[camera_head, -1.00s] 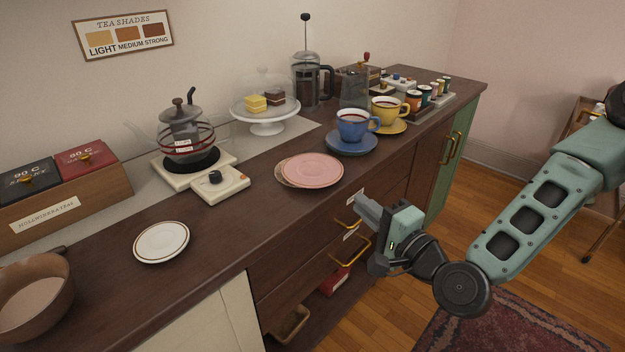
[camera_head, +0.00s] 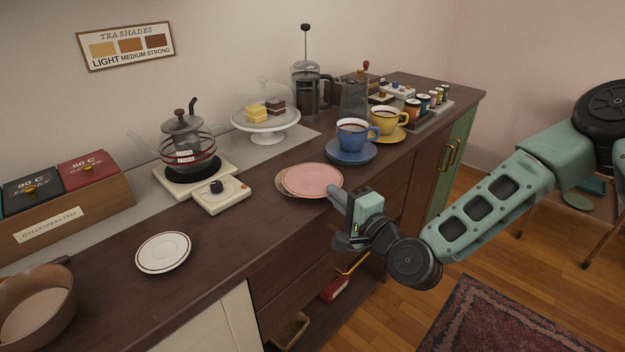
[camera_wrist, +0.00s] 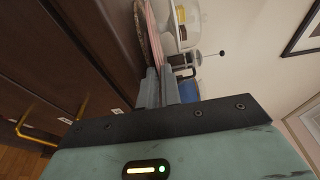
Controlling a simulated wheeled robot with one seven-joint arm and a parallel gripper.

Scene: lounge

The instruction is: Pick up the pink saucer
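The pink saucer (camera_head: 313,180) lies flat on the dark wooden counter, on top of a brownish plate (camera_head: 282,186) whose edge shows at its left. My gripper (camera_head: 334,191) is at the counter's front edge, at the saucer's right front rim. In the wrist view the two fingers (camera_wrist: 160,84) are side by side with a narrow gap. The saucer shows there edge-on as a pink strip (camera_wrist: 153,36) just beyond the fingertips, in line with the gap. I see no clear grip on it; whether the fingertips touch the rim is unclear.
A blue cup (camera_head: 354,139) on a blue saucer and a yellow cup (camera_head: 386,122) stand to the right. A glass-domed cake stand (camera_head: 266,127) is behind. Drawer handles (camera_head: 352,264) stick out below.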

